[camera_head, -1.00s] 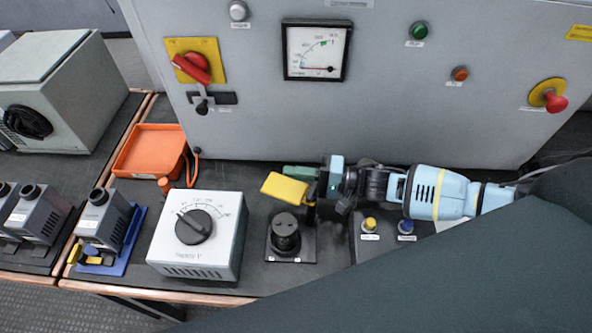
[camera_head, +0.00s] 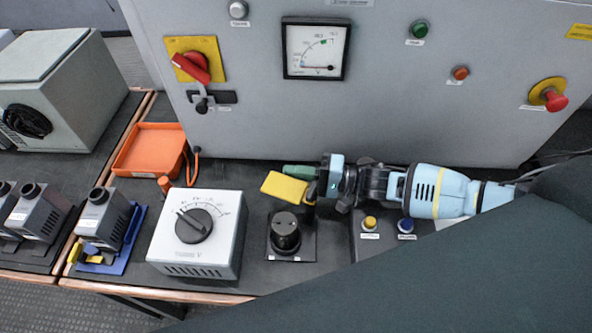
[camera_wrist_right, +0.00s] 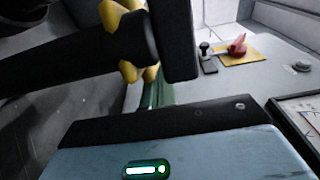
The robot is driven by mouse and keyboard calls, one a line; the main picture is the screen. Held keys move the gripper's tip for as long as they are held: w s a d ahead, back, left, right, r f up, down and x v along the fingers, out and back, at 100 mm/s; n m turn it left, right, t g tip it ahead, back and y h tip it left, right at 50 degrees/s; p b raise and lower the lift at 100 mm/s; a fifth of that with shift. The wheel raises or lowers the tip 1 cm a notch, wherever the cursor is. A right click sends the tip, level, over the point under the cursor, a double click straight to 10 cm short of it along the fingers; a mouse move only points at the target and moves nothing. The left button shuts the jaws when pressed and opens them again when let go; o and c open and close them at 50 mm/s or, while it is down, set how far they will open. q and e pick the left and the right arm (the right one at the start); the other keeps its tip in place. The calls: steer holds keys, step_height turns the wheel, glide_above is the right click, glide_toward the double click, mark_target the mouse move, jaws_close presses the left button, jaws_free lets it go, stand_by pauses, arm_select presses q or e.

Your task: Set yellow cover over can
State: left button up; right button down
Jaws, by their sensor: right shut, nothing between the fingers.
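The yellow cover (camera_head: 284,187) is at the back of the bench, tilted, just behind the black can. The can (camera_head: 285,236) stands upright on a dark square plate, its round top with two small terminals uncovered. My right gripper (camera_head: 311,189) comes in from the right, its fingers shut at the right end of the cover. In the right wrist view, yellow parts of the cover (camera_wrist_right: 130,72) show beside and behind the dark fingers; I cannot tell whether they touch. My left gripper is not in view.
A green piece (camera_head: 300,171) lies behind the cover. A white dial box (camera_head: 240,245) stands left of the can; yellow and blue push buttons (camera_head: 405,226) are to its right. An orange tray (camera_head: 150,150) is at the back left. The grey cabinet (camera_head: 400,110) rises behind.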

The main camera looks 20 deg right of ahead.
stand_by(0.3)
steer(key=v, duration=0.8)
steer(key=shift+b, duration=0.4)
